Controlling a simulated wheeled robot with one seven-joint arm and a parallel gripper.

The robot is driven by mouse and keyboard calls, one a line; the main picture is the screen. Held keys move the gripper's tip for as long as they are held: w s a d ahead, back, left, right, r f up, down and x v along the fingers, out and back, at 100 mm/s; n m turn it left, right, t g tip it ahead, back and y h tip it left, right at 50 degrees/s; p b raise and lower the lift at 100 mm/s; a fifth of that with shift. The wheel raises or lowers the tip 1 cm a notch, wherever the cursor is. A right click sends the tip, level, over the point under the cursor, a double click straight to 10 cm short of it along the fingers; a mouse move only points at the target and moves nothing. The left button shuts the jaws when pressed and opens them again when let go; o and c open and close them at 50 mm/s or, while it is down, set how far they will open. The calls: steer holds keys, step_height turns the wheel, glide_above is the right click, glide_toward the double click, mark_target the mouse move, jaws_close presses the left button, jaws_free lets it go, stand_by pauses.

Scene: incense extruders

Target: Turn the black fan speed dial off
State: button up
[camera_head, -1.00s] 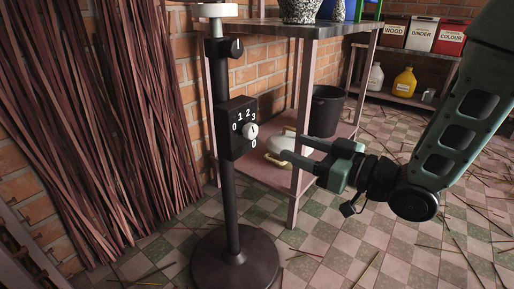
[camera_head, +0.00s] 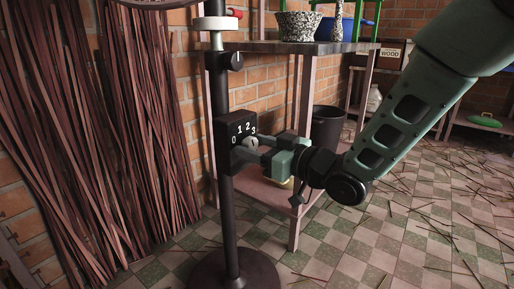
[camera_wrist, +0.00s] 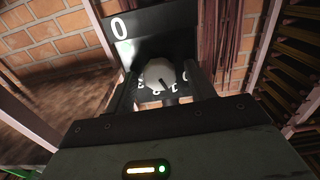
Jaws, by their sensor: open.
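The fan speed control is a black box (camera_head: 226,133) on a dark upright stand, marked 0, 1, 2, 3 in white. Its round dial knob (camera_head: 250,146) looks pale rather than black, and my fingers partly cover it. In the wrist view the knob (camera_wrist: 160,72) has a dark pointer mark facing the small digits, which appear upside down. I cannot tell which digit it points at. My gripper (camera_head: 252,149) is open at the box front. Its fingers (camera_wrist: 160,84) lie on either side of the knob in the wrist view; contact is not clear.
The stand has a round dark base (camera_head: 205,272) on the checkered floor. A table (camera_head: 320,47) with speckled pots stands close behind. Bundles of brown sticks (camera_head: 110,130) lean on the brick wall at left.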

steer(key=c, duration=1)
steer(key=shift+n, duration=0.4)
steer(key=n+b, duration=0.2)
steer(key=n, duration=0.1)
steer(key=shift+f+n, duration=0.1)
steer(key=shift+n, duration=0.2)
steer(key=shift+n+b, duration=0.8)
steer(key=shift+n, duration=1)
steer(key=o, duration=1)
